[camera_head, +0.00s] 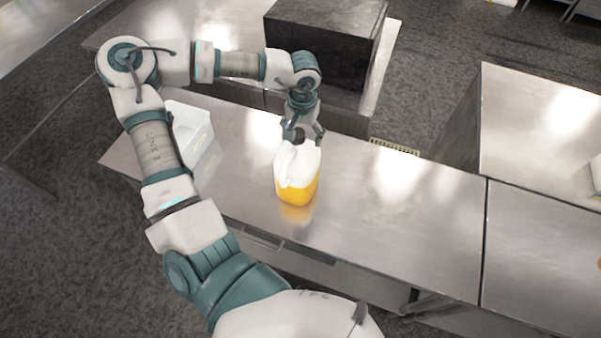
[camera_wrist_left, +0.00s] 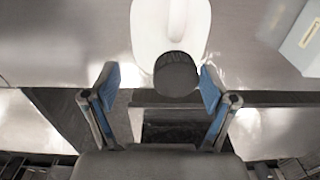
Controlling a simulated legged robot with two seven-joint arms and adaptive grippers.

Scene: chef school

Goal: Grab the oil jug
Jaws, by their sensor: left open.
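The oil jug (camera_head: 297,173) is white on top with yellow oil showing in its lower part. It stands upright on the metal counter (camera_head: 390,215). My left gripper (camera_head: 303,135) is at the jug's top, on its far side. In the left wrist view the jug (camera_wrist_left: 170,27) is at the top centre with its dark cap (camera_wrist_left: 176,74) towards me. The open fingers of the left gripper (camera_wrist_left: 160,90) are on either side of the cap, with gaps visible. The right gripper does not show.
A white container (camera_head: 192,135) stands on the counter left of the jug, partly behind my left arm. A dark box-shaped block (camera_head: 325,40) stands behind on another metal surface. The counter right of the jug is clear. Another metal table (camera_head: 540,130) stands at the right.

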